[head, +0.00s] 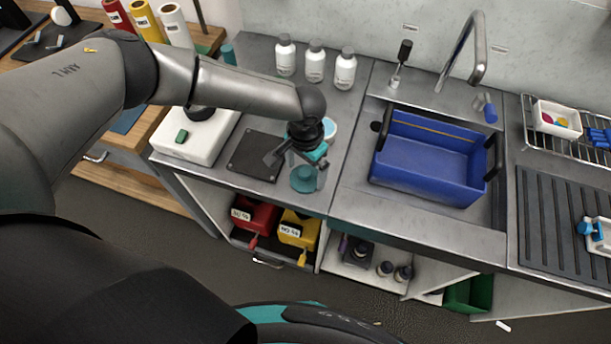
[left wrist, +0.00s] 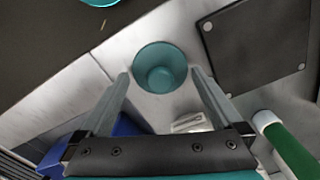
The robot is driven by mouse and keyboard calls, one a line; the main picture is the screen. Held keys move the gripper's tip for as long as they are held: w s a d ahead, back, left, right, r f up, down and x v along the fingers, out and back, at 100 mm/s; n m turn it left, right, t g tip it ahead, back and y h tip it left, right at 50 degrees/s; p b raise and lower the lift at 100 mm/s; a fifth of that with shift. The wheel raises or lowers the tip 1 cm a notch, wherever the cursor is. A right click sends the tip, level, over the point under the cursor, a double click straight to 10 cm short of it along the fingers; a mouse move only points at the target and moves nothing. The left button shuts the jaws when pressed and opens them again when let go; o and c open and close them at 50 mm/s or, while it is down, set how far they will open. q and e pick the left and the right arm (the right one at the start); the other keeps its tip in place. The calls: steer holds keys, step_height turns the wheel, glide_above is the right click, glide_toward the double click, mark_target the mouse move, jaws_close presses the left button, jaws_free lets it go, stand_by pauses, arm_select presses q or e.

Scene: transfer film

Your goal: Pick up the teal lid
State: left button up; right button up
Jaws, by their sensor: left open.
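The teal lid (head: 304,179) is a round, slightly see-through piece on the steel counter, close to its front edge. In the left wrist view the lid (left wrist: 160,68) shows as a teal disc with a smaller round shape in its middle. My left gripper (head: 294,163) is open above the counter, just behind the lid in the head view. In the left wrist view its two fingertips (left wrist: 160,76) lie on either side of the lid, apart from it. The height between fingers and lid is hard to tell. My right gripper is not in view.
A dark square plate (head: 257,156) lies left of the lid. A white box (head: 198,143) stands farther left. Several white bottles (head: 315,65) stand at the back. A blue tub (head: 425,188) sits in the sink to the right. Red and yellow bins (head: 297,232) are below the counter.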

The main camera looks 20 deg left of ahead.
arm_select(q)
steer(key=shift+f, duration=0.4)
steer(key=c, duration=1)
steer(key=shift+o, duration=0.2)
steer(key=shift+r, duration=0.15)
